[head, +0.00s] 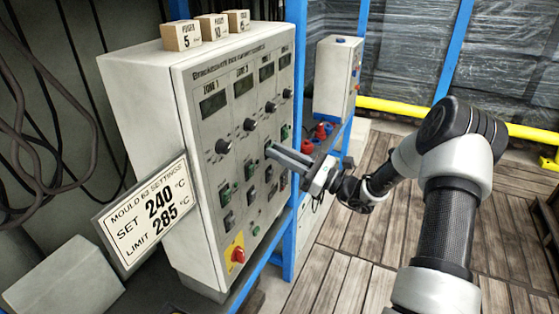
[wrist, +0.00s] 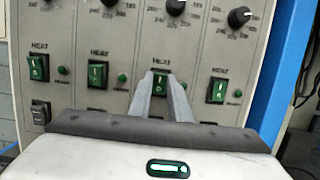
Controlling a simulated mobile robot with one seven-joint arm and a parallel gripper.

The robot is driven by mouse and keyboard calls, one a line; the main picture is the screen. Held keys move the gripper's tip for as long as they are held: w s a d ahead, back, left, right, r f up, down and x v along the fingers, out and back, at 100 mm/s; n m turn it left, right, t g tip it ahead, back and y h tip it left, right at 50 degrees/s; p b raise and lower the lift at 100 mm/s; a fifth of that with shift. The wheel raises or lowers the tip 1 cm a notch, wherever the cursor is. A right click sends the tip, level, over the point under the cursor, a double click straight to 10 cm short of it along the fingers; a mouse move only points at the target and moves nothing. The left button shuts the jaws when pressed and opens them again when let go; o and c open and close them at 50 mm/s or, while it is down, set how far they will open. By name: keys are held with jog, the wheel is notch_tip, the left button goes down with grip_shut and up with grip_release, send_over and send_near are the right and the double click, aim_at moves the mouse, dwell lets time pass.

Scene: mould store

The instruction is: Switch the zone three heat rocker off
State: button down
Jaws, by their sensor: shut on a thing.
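The grey control cabinet (head: 130,105) has zone columns, each with a display, a dark knob and a green HEAT rocker. In the wrist view the first (wrist: 37,67), second (wrist: 97,74) and fourth (wrist: 217,91) rockers show green in a row. In the head view my gripper (head: 271,148) reaches the panel from the right. The rocker's on or off position is hidden.
A sign (head: 146,213) reads SET 240, LIMIT 285. A blue post (head: 294,190) and a smaller box (head: 334,78) are right of the panel.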

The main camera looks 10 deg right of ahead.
jog(key=shift+f, duration=0.1)
jog(key=c, duration=1.6)
grip_release()
jog(key=shift+c, duration=0.2)
jog(key=shift+d, duration=0.1)
jog(key=f+v, duration=0.1)
jog(key=v, duration=1.6)
